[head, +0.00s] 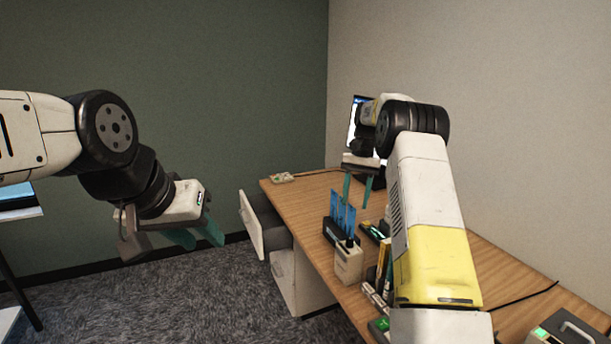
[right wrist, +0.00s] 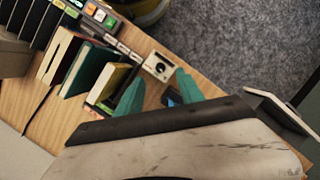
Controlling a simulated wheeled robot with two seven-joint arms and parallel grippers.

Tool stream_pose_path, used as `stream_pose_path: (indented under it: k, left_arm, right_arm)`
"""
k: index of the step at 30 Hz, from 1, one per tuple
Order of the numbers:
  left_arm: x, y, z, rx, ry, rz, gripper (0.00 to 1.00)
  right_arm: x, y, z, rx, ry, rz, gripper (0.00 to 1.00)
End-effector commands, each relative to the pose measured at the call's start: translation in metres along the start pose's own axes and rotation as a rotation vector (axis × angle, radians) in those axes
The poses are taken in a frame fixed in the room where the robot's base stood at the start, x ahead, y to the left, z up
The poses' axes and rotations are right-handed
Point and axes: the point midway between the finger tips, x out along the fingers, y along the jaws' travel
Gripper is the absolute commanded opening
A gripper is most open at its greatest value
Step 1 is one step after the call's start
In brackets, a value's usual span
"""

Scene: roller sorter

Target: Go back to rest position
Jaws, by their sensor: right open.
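My left gripper (head: 206,244) hangs at the left of the head view over the carpet, clear of the desk. Its teal fingers are apart and nothing shows between them. My right gripper (head: 356,207) is above the wooden desk (head: 305,195) in the head view, fingers pointing down, open and empty. In the right wrist view its two teal fingers (right wrist: 160,77) are spread. A white device with a dark round spot (right wrist: 158,66) shows beyond them, and I cannot tell how far below it lies.
A dark holder with blue upright pieces (head: 341,232) and a pale box (head: 349,263) stand near my right gripper. A drawer (head: 250,225) stands open at the desk's left side. Several book-like items (right wrist: 92,68) stand on the desk. The carpet (head: 180,300) is free.

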Motion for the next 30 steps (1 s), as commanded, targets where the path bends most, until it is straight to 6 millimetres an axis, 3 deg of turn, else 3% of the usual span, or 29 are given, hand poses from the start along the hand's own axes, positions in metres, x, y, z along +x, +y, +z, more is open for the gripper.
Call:
stream_pose_path:
  k: [1, 6, 10, 15, 23, 30]
  left_arm:
    - [0.0, 0.0, 0.0, 0.0, 0.0, 0.0, 0.36]
    - [0.0, 0.0, 0.0, 0.0, 0.0, 0.0, 0.36]
    - [0.0, 0.0, 0.0, 0.0, 0.0, 0.0, 0.36]
    - [0.0, 0.0, 0.0, 0.0, 0.0, 0.0, 0.36]
    - [0.0, 0.0, 0.0, 0.0, 0.0, 0.0, 0.36]
    - [0.0, 0.0, 0.0, 0.0, 0.0, 0.0, 0.36]
  right_arm:
    - [-0.022, 0.001, 0.017, -0.019, 0.038, -0.015, 0.45]
    - [-0.067, 0.005, 0.071, -0.091, 0.154, -0.055, 0.45]
    - [-0.09, 0.012, 0.118, -0.148, 0.245, -0.082, 0.45]
    - [-0.105, 0.022, 0.182, -0.223, 0.365, -0.113, 0.45]
    - [-0.091, 0.045, 0.278, -0.338, 0.552, -0.148, 0.45]
    - [-0.049, 0.065, 0.346, -0.434, 0.712, -0.167, 0.45]
